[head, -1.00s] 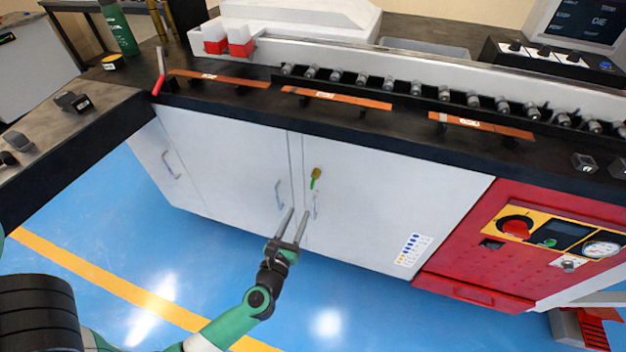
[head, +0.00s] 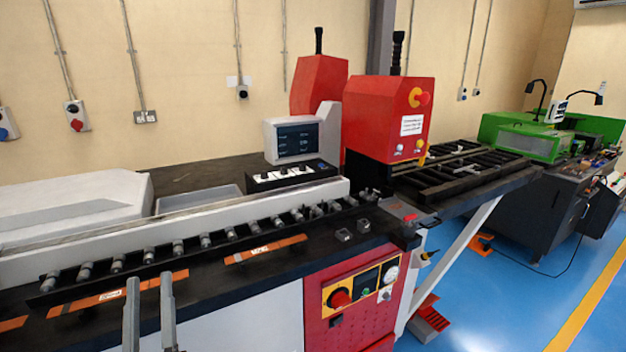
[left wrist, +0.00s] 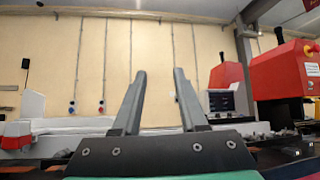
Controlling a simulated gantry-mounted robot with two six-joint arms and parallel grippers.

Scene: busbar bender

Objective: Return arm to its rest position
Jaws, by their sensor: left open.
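My left gripper (head: 149,316) shows at the bottom left of the head view, its two grey fingers pointing up in front of the machine bench. The fingers are open and apart, with nothing between them. In the left wrist view the same fingers (left wrist: 160,100) stand spread, with the wall behind them. The rest of my left arm is out of the head view. My right gripper is in neither view.
The bench has a row of rollers (head: 178,248) and copper strips (head: 265,249). A red press head (head: 385,120) and a monitor (head: 298,141) stand behind. A red control panel (head: 350,300) is at the front.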

